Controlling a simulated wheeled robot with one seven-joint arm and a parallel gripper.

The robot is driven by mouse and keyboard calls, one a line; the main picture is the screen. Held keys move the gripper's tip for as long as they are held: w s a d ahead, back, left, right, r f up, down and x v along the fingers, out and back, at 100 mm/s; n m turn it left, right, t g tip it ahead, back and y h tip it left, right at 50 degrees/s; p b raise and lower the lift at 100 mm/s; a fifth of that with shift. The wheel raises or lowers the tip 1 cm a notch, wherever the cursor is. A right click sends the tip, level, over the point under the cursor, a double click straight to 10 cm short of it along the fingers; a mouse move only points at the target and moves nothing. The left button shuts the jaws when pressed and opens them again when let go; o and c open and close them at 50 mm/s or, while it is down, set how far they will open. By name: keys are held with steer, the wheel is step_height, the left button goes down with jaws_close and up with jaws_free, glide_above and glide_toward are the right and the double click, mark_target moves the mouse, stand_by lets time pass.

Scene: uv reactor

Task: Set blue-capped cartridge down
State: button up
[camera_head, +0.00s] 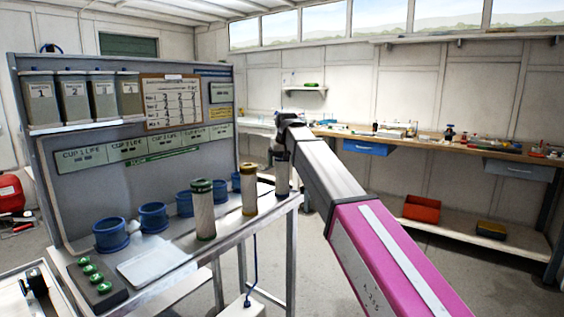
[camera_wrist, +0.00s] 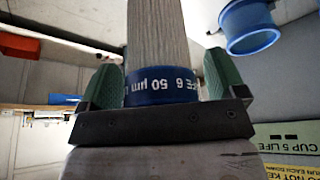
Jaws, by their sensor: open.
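The blue-capped cartridge (camera_head: 282,178) stands upright near the right end of the bench, partly hidden by my gripper (camera_head: 281,150). Contact at the left pad is hard to judge. The cartridge's base is hard to make out in the head view.
A green-capped cartridge (camera_head: 204,209) and a tan-capped one (camera_head: 249,190) stand to the left along the bench's front edge. Several blue cups (camera_head: 154,217) line the back panel. A white tray (camera_head: 146,264) and a block with green knobs (camera_head: 95,284) lie at front left.

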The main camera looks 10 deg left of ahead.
steer(key=v, duration=1.2)
